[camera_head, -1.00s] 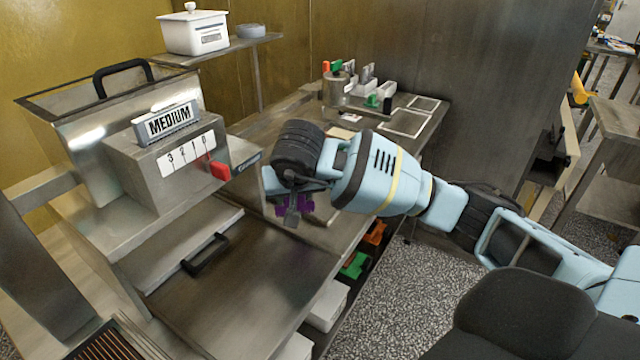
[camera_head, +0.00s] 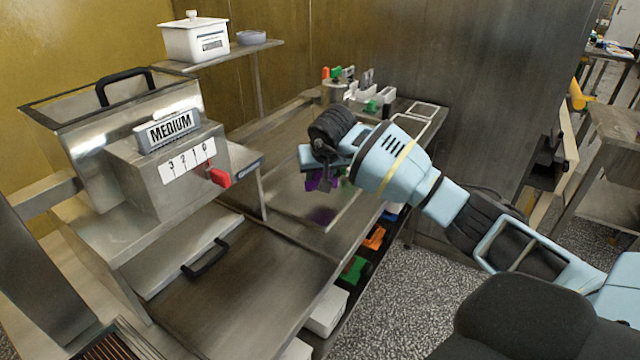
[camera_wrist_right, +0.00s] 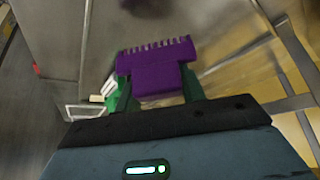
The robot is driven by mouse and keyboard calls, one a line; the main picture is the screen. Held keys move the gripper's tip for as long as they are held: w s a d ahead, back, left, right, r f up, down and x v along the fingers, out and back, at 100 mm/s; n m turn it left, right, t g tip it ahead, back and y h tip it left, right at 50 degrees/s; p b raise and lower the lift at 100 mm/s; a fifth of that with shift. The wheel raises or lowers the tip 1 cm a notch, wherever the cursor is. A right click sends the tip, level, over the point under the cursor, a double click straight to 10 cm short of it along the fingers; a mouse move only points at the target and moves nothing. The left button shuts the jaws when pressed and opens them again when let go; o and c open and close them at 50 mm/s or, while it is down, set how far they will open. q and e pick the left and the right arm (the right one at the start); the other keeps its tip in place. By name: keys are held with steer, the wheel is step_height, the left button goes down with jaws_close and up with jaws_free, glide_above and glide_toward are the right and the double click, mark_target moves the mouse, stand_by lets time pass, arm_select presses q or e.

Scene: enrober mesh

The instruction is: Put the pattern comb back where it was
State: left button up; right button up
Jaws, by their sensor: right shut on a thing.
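A purple pattern comb (camera_wrist_right: 158,68) with a row of teeth along one edge is held between the green fingers of my right gripper (camera_wrist_right: 155,90) in the right wrist view. In the head view, the right gripper (camera_head: 325,178) hangs over the metal table, with the purple comb (camera_head: 316,182) partly showing below it. The comb is above the table surface, which shows a faint purple reflection. My left gripper is not in view.
White holders (camera_head: 386,95) and a metal pot (camera_head: 335,92) stand at the table's back, beside white outlined rectangles (camera_head: 424,112). Orange and green items (camera_head: 373,238) sit below the table edge. The table (camera_head: 285,145) left of the gripper is clear.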

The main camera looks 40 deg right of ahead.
step_height(320, 180, down, 4)
steer(key=shift+r, duration=0.25)
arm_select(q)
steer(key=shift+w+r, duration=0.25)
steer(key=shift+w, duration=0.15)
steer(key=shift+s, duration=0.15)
arm_select(e)
steer(key=shift+f, duration=0.1)
steer(key=o, duration=0.5)
steer(key=shift+f, duration=0.1)
steer(key=shift+c, duration=0.2)
steer(key=o, duration=0.4)
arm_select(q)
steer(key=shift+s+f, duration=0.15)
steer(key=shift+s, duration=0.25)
arm_select(e)
steer(key=shift+o, duration=0.2)
